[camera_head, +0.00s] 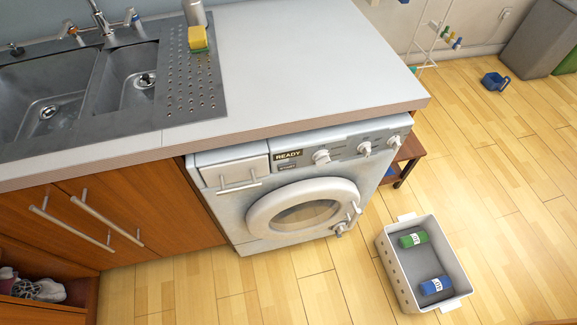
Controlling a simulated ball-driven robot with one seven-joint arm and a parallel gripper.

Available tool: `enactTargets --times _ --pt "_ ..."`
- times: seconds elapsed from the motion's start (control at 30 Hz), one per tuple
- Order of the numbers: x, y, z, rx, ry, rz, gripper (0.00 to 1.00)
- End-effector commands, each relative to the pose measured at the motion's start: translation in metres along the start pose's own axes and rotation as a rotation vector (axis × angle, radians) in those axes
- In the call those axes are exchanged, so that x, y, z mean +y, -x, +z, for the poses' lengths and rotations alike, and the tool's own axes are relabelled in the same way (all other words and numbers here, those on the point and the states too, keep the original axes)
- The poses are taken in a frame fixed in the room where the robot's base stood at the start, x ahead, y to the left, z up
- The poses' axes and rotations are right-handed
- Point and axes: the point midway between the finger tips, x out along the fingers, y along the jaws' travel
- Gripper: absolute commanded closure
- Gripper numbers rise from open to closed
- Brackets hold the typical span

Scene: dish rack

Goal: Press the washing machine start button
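The white washing machine (232,208) stands under the worktop, seen from above. Its control panel has a display reading "READY" (289,155), a small dark-framed label or button (287,167) just below it, and round white knobs (321,157) to the right. The small lettering is too fine to read, so I cannot tell for sure which part is the start button. The round door (262,214) looks closed, with a handle (354,211) on its right side. A drawer front (240,175) is at the panel's left. My gripper is not in view.
The worktop (300,60) overhangs the machine. A white basket (402,281) with a green and a blue rolled item stands on the floor at right. A small brown table (408,157) is beside the machine. Wooden floor (300,290) in front of the machine is clear.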

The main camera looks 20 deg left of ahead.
Motion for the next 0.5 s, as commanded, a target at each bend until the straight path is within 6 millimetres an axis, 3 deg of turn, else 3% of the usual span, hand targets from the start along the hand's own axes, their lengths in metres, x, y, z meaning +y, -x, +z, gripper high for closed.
enactTargets --times 0.2,0.5 --pt "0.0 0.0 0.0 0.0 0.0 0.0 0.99" --pt "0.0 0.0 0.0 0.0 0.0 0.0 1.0"
